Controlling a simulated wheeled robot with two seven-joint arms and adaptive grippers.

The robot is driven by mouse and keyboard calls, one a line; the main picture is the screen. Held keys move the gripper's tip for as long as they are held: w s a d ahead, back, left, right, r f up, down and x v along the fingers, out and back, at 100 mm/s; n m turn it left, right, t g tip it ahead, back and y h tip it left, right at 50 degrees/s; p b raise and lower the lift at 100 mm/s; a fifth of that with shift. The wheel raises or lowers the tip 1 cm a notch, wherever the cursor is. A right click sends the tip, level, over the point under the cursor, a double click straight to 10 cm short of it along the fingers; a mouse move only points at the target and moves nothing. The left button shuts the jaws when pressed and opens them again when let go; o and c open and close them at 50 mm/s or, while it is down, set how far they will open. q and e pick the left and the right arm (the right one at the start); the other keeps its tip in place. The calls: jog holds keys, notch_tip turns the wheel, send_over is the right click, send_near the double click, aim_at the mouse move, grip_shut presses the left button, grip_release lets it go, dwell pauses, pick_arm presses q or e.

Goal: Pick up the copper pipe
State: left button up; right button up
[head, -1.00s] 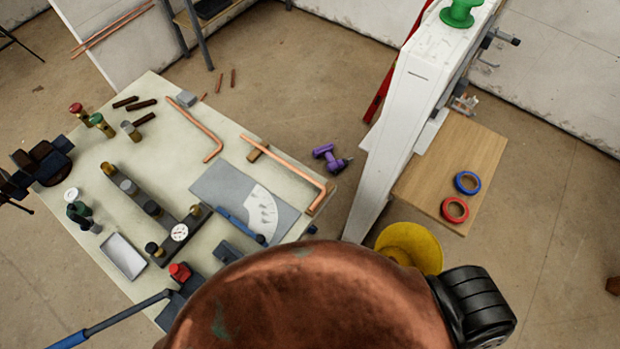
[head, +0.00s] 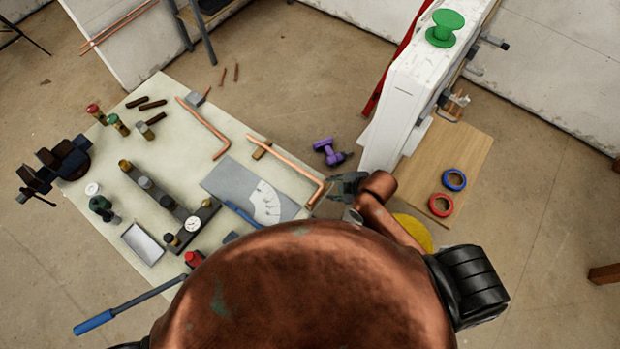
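Two bent copper pipes lie on the pale workbench (head: 180,165). The nearer copper pipe (head: 284,158) runs toward the bench's right corner, where its short bent end lies; a small brown block (head: 262,150) sits by its far part. The other copper pipe (head: 204,128) lies further back to the left. My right gripper (head: 335,186) is just right of the nearer pipe's bent end, beside the bench corner. Its dark fingers look spread and empty, pointing left toward the pipe. My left gripper is not in view.
A manifold with gauges (head: 192,224) and a vise (head: 62,160) are further left. A white radiator panel (head: 393,115) stands close behind my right gripper. A purple drill (head: 328,152) is on the floor.

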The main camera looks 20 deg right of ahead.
aim_at(310, 175)
jog(key=w+a+n, duration=0.1)
jog(key=n, duration=0.1)
jog(key=w+a+r+n+y, duration=0.1)
jog(key=a+n, duration=0.1)
jog(key=a+r+n, duration=0.1)
jog(key=n, duration=0.2)
jog(key=shift+w+a, duration=0.35)
jog(key=shift+w, duration=0.05)
jog(key=n, duration=0.2)
jog(key=w+a+n+g, duration=0.1)
jog(key=n, duration=0.1)
jog(key=a+r+n, duration=0.1)
jog(key=n, duration=0.1)
jog(key=shift+w+a+y, duration=0.1)
jog(key=shift+w+y, duration=0.2)
jog(key=shift+y, duration=0.1)
jog(key=w+d+r+n+g, duration=0.1)
jog(key=w+d+n+g, duration=0.3)
jog(key=n, duration=1)
jog(key=shift+t+h, duration=0.4)
jog(key=shift+t, duration=0.5)
jog(key=p+x, duration=0.1)
jog(key=x, duration=0.2)
jog(key=s+x, duration=0.1)
jog(key=x, duration=0.2)
jog(key=shift+s+d+f+p, duration=0.1)
jog(key=shift+d+f+p, duration=0.1)
jog(key=shift+p, duration=0.2)
jog(key=shift+c, duration=0.2)
grip_shut()
